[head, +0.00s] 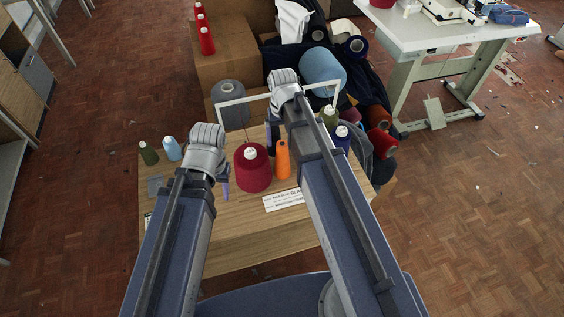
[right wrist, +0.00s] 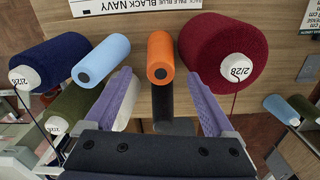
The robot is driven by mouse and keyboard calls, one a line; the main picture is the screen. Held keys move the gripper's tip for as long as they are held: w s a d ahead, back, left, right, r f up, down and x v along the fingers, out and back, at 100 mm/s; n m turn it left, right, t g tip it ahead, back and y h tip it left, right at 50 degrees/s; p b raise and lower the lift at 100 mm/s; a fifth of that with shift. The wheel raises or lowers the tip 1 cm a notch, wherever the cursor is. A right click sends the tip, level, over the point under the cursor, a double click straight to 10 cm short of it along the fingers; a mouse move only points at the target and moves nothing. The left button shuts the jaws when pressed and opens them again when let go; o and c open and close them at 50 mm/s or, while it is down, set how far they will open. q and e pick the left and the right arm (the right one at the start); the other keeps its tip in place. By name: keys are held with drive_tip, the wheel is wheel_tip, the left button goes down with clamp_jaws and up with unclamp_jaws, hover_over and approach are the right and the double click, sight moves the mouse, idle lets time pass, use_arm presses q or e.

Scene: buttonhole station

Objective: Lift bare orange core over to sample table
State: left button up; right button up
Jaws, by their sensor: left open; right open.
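The bare orange core (head: 283,160) stands upright on the wooden table (head: 225,250), just right of a crimson yarn cone (head: 253,170). In the right wrist view the orange core (right wrist: 160,58) shows its dark open end between the two purple fingers. My right gripper (right wrist: 159,78) is open, with a gap on either side of the core; I see no contact. In the head view my right arm hides most of that gripper. My left gripper (head: 226,182) is open and empty, left of the crimson cone. No view marks which table is the sample table.
A pale blue core (right wrist: 102,60) and a navy cone (right wrist: 50,62) stand close to the orange core. Small green (head: 148,153) and blue (head: 171,149) spools stand at the left. A white frame (head: 232,103) spans the back. A white table (head: 405,25) stands at upper right.

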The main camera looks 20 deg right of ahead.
sight(282, 144)
drive_tip(key=shift+f+b, duration=2.65)
drive_tip(key=shift+r, duration=0.1)
clamp_jaws()
